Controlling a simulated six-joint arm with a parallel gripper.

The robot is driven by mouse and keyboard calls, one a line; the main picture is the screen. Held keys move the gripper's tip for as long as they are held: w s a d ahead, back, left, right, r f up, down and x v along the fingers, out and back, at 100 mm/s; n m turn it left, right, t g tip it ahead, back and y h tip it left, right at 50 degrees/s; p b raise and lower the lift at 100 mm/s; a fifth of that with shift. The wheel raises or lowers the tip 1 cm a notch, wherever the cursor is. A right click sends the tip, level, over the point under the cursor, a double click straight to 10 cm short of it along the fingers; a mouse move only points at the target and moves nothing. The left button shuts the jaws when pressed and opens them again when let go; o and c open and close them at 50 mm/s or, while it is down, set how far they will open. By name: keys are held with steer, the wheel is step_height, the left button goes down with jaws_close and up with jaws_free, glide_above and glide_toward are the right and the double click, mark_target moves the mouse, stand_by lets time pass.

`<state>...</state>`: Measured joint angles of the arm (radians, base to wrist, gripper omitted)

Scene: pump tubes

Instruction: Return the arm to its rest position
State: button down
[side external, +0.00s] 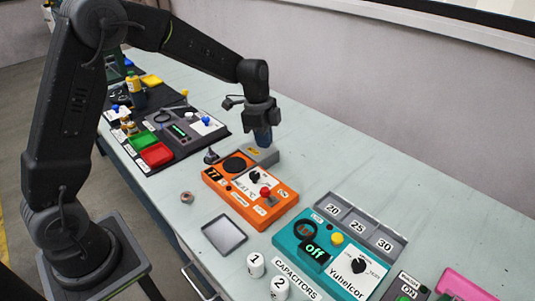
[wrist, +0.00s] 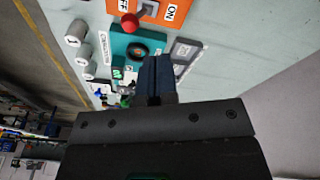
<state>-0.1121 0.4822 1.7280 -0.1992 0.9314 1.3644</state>
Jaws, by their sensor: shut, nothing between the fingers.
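My gripper (side external: 263,138) hangs from my arm with its fingers pointing down, over the back of the orange device (side external: 247,195). Its blue fingers are together and hold nothing. In the wrist view the closed fingers (wrist: 157,75) show in the middle, in front of the teal device (wrist: 133,46). The fingertips overlap a grey block (side external: 265,156) at the back of the orange device in the side view; I cannot tell whether they touch it.
The teal device (side external: 325,257) reads "off" and has slots 20, 25 and 30 behind it. White numbered cylinders (side external: 256,264) and a grey tray (side external: 224,235) stand near the front edge. A black station with red and green bins (side external: 157,154) lies left. The table's back strip is clear.

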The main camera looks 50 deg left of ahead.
steer(key=s+d+r+n+t+y, duration=0.15)
steer(key=s+r+n, duration=0.35)
steer(key=s+r, duration=0.55)
steer(key=s+r+n+t, duration=0.1)
steer(key=s+n+t, duration=0.1)
steer(key=s+n, duration=0.2)
steer(key=s+d+r+n+t, duration=0.1)
steer(key=s+n, duration=0.3)
steer(key=s, duration=0.7)
steer(key=shift+r+t, duration=0.35)
steer(key=shift+s, duration=0.1)
